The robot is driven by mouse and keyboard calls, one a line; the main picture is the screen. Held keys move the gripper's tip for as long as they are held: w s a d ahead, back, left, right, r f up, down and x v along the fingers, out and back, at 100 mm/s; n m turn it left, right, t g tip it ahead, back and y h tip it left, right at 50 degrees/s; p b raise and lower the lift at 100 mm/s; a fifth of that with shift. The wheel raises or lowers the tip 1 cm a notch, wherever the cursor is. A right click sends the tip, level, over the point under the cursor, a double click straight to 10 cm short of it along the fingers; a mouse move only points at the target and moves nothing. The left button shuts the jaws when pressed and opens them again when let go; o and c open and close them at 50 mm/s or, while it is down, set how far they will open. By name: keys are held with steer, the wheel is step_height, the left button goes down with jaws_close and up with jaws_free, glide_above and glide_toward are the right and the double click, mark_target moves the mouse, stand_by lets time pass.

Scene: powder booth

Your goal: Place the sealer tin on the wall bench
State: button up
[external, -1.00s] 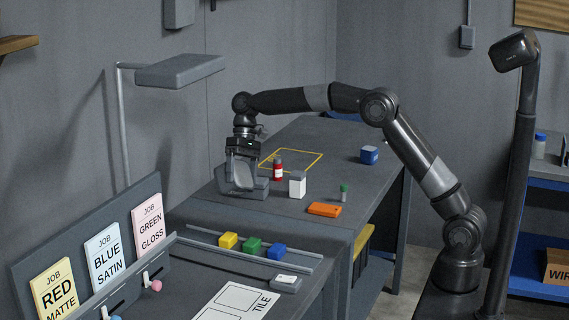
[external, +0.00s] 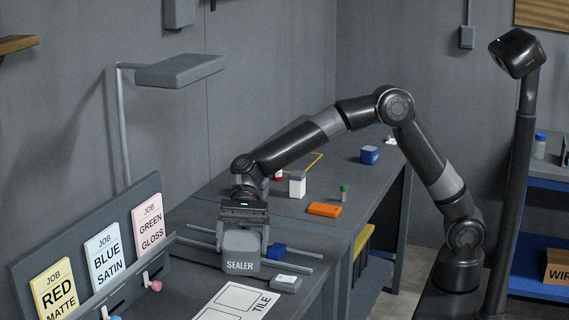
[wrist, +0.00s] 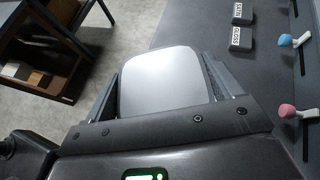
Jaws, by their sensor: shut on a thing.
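The sealer tin (external: 240,252) is a grey, rounded-cornered container with SEALER in white on its front. My gripper (external: 242,222) is shut on it from above, and the tin looks upright. It hangs in front of the rails on the near bench; whether its bottom touches anything I cannot tell. In the wrist view the tin's pale smooth top (wrist: 160,82) sits between the two fingers of my gripper (wrist: 162,92). The grey bench along the wall has a far part (external: 285,215) and a near part (external: 190,285); which one is the wall bench is not marked.
A blue block (external: 276,251) and a small grey box (external: 287,283) are close beside the tin. A white-bodied jar (external: 297,184), orange item (external: 324,209) and green-capped bottle (external: 343,192) stand on the far part.

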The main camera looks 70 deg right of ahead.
mark_target(246, 268)
steer(key=shift+s+a+r, duration=0.1)
steer(key=shift+s+a, duration=1.05)
steer(key=shift+s, duration=0.05)
steer(key=shift+m+y, duration=0.4)
steer(key=shift+y, duration=0.1)
step_height(246, 268, down, 5)
steer(key=shift+w+r, duration=0.1)
steer(key=shift+r, duration=0.1)
steer(key=shift+f, duration=3.6)
steer(key=shift+f, duration=0.2)
steer(key=o, duration=1.7)
steer(key=shift+d+f, duration=0.1)
steer(key=v, duration=1.1)
steer(key=s+d+r+n+t+h, duration=0.3)
steer(key=s+d, duration=0.5)
steer(key=d, duration=0.4)
steer(key=s+d+r+n+t+h, duration=0.3)
steer(key=s+d+n+h, duration=0.2)
steer(key=d, duration=0.8)
steer(key=s+d+r+n+t+h, duration=0.4)
steer(key=s+d+n, duration=0.1)
steer(key=s+d, duration=0.6)
steer(key=shift+d+n, duration=0.3)
steer(key=shift+d, duration=0.55)
